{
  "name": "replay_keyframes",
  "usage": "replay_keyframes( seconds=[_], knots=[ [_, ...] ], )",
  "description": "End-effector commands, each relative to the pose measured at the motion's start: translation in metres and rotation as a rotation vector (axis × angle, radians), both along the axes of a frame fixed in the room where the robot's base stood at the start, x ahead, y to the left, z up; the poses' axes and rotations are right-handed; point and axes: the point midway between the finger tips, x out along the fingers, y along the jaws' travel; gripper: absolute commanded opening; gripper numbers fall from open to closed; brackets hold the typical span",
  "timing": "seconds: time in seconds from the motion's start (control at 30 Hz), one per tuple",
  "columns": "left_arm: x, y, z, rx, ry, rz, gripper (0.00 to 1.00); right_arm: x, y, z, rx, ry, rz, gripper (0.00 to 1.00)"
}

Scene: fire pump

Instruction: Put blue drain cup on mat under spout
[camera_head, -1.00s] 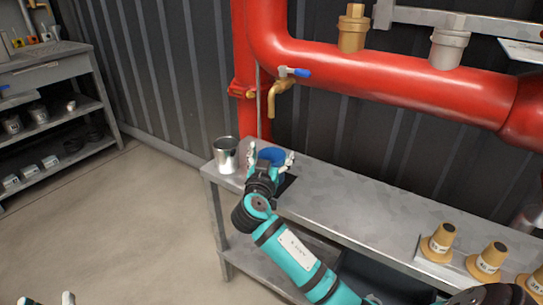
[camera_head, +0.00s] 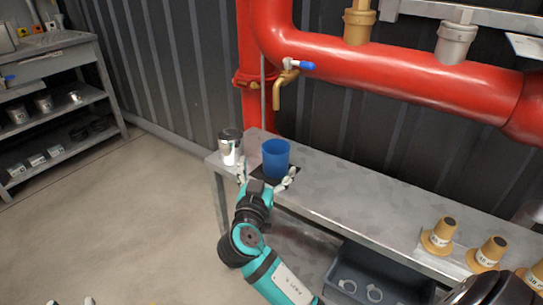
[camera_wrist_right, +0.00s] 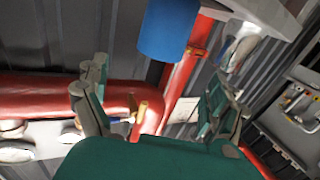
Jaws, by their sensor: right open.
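The blue drain cup (camera_head: 276,158) stands upright on the dark mat (camera_head: 291,172) near the left end of the metal bench. The brass spout (camera_head: 277,97), with a blue-handled valve, hangs from the red pipe above the cup. My right gripper (camera_head: 266,178) is open and empty on the near side of the cup, its fingers spread apart. In the right wrist view, the cup (camera_wrist_right: 170,30) is beyond the open fingers (camera_wrist_right: 158,88), clear of them. Only the fingertips of my left gripper (camera_head: 71,301) show at the bottom left edge, apart with floor between them.
A shiny metal can (camera_head: 231,147) stands close left of the cup at the bench corner. Several tan nozzles (camera_head: 438,236) stand on the bench's right. A grey bin (camera_head: 372,284) with rings sits below. The bench middle (camera_head: 355,190) is clear.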

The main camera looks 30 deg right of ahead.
Motion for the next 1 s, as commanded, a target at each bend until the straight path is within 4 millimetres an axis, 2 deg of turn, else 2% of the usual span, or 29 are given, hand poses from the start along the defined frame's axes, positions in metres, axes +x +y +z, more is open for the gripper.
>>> replay_keyframes(
  seconds=[0.17,0.27,0.37,0.4,0.5,0.6,0.7,0.83,1.0],
  knots=[
    [-0.001,0.001,-0.005,0.007,0.026,0.002,0.40,-0.012,0.012,-0.003,0.003,0.010,0.010,0.95],
    [-0.001,0.001,-0.006,0.008,0.030,0.002,0.40,-0.014,0.025,-0.022,0.010,0.085,0.107,0.95],
    [-0.001,0.001,-0.006,0.008,0.030,0.002,0.40,-0.022,0.054,-0.055,0.022,0.204,0.323,0.95],
    [-0.001,0.001,-0.006,0.008,0.030,0.002,0.40,-0.029,0.069,-0.065,0.024,0.240,0.428,0.95],
    [-0.001,0.001,-0.005,0.008,0.030,0.002,0.40,-0.053,0.109,-0.076,0.027,0.263,0.678,0.95],
    [-0.001,0.001,-0.005,0.008,0.030,0.002,0.40,-0.080,0.138,-0.068,0.026,0.214,0.859,0.95],
    [-0.001,0.001,-0.005,0.007,0.029,0.002,0.40,-0.100,0.154,-0.053,0.024,0.148,0.960,0.95],
    [-0.001,0.001,-0.005,0.007,0.029,0.002,0.40,-0.112,0.160,-0.041,0.021,0.095,1.007,0.95],
    [-0.001,0.001,-0.005,0.007,0.029,0.002,0.40,-0.113,0.161,-0.039,0.020,0.090,1.012,0.95]
  ],
)
